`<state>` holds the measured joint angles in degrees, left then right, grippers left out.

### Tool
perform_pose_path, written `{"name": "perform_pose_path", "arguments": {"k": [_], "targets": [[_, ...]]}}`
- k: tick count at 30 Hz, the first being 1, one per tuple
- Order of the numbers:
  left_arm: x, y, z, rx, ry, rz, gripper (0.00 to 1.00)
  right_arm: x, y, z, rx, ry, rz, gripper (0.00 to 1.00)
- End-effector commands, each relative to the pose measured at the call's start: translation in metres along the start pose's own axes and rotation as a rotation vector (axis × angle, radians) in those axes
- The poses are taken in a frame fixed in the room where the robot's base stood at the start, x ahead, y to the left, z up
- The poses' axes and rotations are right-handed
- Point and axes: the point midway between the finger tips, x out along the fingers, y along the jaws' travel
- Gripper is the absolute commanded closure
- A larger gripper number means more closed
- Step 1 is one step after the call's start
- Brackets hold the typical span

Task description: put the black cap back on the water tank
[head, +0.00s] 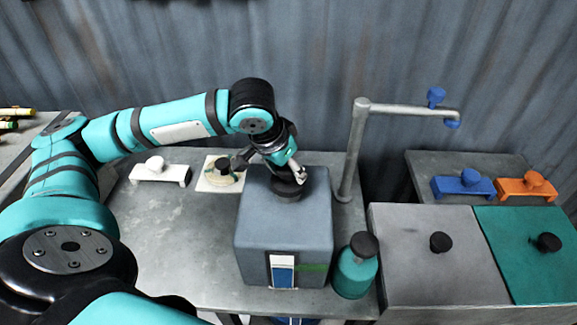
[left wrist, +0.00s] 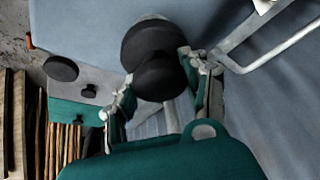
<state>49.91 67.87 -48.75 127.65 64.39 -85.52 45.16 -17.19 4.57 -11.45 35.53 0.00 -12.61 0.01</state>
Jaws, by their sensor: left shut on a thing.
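The water tank (head: 284,225) is a blue-grey box on the metal bench, with a gauge window (head: 283,271) showing blue on its front. My left gripper (head: 285,172) points down over the tank top. It is shut on the black cap (head: 287,188), which also shows in the left wrist view (left wrist: 155,42) between the fingertips. The cap is right at the tank's top. A thin pale rim (left wrist: 154,17) shows at the cap's far edge in the left wrist view. I cannot tell whether the cap is fully seated. My right gripper is out of view.
A grey pipe with a blue tap (head: 437,97) stands behind right of the tank. A teal bottle (head: 356,270) stands close to its right. Grey (head: 410,275) and teal (head: 512,270) lidded boxes are further right. The bench's left front is clear.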

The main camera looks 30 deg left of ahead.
Motion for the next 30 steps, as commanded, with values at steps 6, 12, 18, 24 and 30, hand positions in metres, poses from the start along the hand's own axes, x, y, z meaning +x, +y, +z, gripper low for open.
{"name": "perform_pose_path", "arguments": {"k": [6, 12, 18, 24, 30], "targets": [[0.0000, 0.0000, -0.0001, 0.000, 0.000, 0.000, 0.53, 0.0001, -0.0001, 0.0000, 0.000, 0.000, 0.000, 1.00], [-0.0001, 0.0000, -0.0001, 0.000, 0.000, 0.000, 0.27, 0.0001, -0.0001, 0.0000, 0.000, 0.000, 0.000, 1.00], [0.0000, 0.0000, 0.0001, 0.000, 0.000, 0.000, 0.26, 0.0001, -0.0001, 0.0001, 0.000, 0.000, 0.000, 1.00], [0.0000, -0.0001, 0.0001, 0.000, 0.000, 0.000, 0.04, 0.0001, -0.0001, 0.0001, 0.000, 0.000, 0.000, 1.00], [0.0000, -0.0001, 0.0000, 0.000, 0.000, 0.000, 0.04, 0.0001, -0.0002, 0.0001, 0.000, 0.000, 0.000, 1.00]]}}
